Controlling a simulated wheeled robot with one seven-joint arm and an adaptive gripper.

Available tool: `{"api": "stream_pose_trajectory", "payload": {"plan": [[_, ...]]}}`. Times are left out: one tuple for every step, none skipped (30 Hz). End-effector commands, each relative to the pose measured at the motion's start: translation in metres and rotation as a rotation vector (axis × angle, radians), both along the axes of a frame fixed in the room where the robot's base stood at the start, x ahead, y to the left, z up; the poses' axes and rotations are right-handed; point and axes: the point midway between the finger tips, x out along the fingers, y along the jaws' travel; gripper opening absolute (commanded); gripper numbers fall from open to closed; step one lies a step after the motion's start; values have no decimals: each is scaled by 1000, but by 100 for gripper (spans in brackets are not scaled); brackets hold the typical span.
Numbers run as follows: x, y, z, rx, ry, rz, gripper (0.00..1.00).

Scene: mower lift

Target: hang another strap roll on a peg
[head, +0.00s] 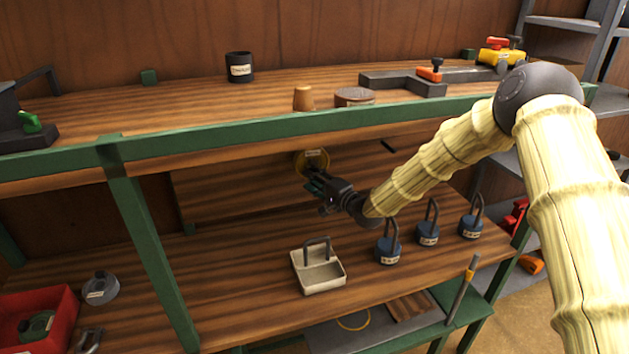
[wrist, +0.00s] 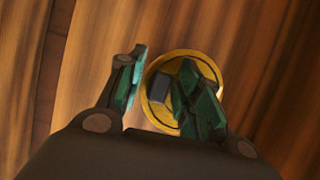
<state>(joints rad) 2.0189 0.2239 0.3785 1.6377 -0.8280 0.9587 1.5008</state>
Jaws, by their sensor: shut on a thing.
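A round yellow strap roll (head: 318,155) with a pale label is at the back panel under the upper shelf. It also shows in the wrist view (wrist: 207,66), face-on, partly hidden by a finger. My gripper (head: 314,184) is at the roll's lower edge and shut on it, with one finger at its left side and one across its face. A dark grey block (wrist: 158,88) shows near the roll's middle between the fingers; I cannot tell whether it is a peg through the roll. A bare dark peg (head: 388,145) sticks out further right. A grey roll (head: 100,288) lies on the lower shelf at left.
The green shelf rail (head: 250,133) runs just above my gripper. Below stand a cream tray (head: 320,285) and three blue padlock-shaped weights (head: 388,250). A red bin (head: 40,315) is at the lower left. The lower shelf's middle left is clear.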

Motion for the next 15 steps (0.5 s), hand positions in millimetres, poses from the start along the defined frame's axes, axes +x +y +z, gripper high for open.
{"api": "stream_pose_trajectory", "payload": {"plan": [[0, 0, 1, 1, -1, 0, 0], [0, 0, 1, 1, -1, 0, 0], [0, 0, 1, 1, -1, 0, 0], [0, 1, 0, 1, -1, 0, 0], [0, 1, 0, 1, -1, 1, 0], [0, 1, 0, 1, -1, 1, 0], [0, 1, 0, 1, -1, 1, 38], [0, 1, 0, 1, -1, 1, 44], [0, 1, 0, 0, 0, 1, 51], [0, 1, 0, 0, 0, 1, 57], [0, 1, 0, 0, 0, 1, 60], [0, 1, 0, 1, -1, 1, 60], [0, 1, 0, 1, -1, 1, 60], [0, 1, 0, 1, -1, 1, 60], [0, 1, 1, 1, -1, 1, 60]]}}
